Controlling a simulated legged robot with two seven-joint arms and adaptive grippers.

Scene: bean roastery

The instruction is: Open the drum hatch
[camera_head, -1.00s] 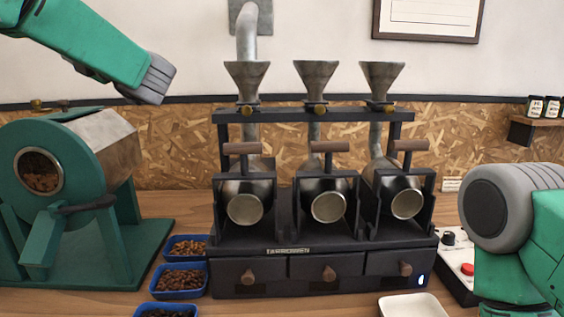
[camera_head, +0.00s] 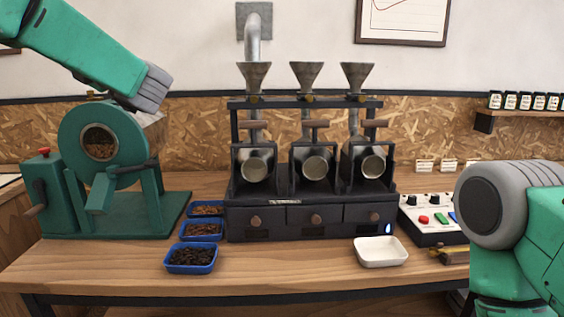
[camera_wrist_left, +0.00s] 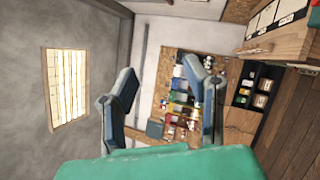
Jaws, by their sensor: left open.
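The green drum roaster (camera_head: 72,150) stands at the left of the bench in the head view. Its round front window (camera_head: 99,142) shows brown beans inside. A dark handle (camera_head: 137,166) and a green chute (camera_head: 101,192) sit below the window. My left arm comes in from the upper left and covers part of the drum's top; its gripper is out of the head view's sight. In the left wrist view my left gripper (camera_wrist_left: 158,97) is open and empty, facing a wall and shelves. My right arm shows at the right edge of the head view, its gripper out of view.
A black three-barrel sample roaster (camera_head: 310,190) stands mid-bench. Blue bean trays (camera_head: 190,269) lie left of it. A white dish (camera_head: 381,262) and a button panel (camera_head: 429,235) are on the right. The bench's front strip (camera_head: 290,280) is mostly clear.

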